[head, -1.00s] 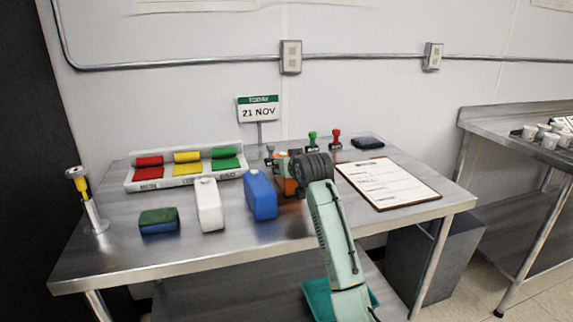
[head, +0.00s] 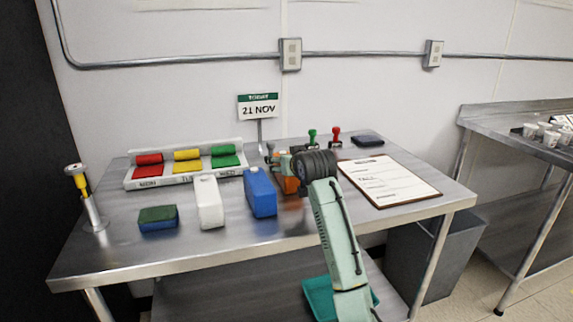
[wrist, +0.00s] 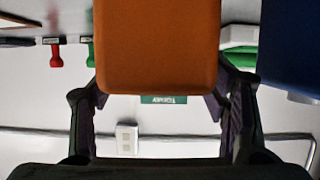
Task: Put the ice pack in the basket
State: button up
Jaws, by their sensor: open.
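Three upright blocks stand in a row on the steel table: a white one (head: 209,202), a blue one (head: 260,193) and an orange one (head: 291,185). I cannot tell for sure from their looks which is the ice pack. My gripper (head: 284,166) is at the orange block and partly hides it. In the wrist view, the orange block (wrist: 158,45) lies between the open fingers of my gripper (wrist: 160,95). The blue block (wrist: 290,45) is just beside them at the right. A teal open container (head: 317,297), likely the basket, is low under the table, partly hidden by my arm.
A tray of coloured rolls (head: 186,163), a date sign (head: 259,108) and stamps (head: 312,138) stand behind. A clipboard (head: 388,182) lies at the right. The table front is clear.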

jog(key=b+v, duration=0.2)
jog(key=v, duration=0.8)
jog(key=shift+s, duration=0.15)
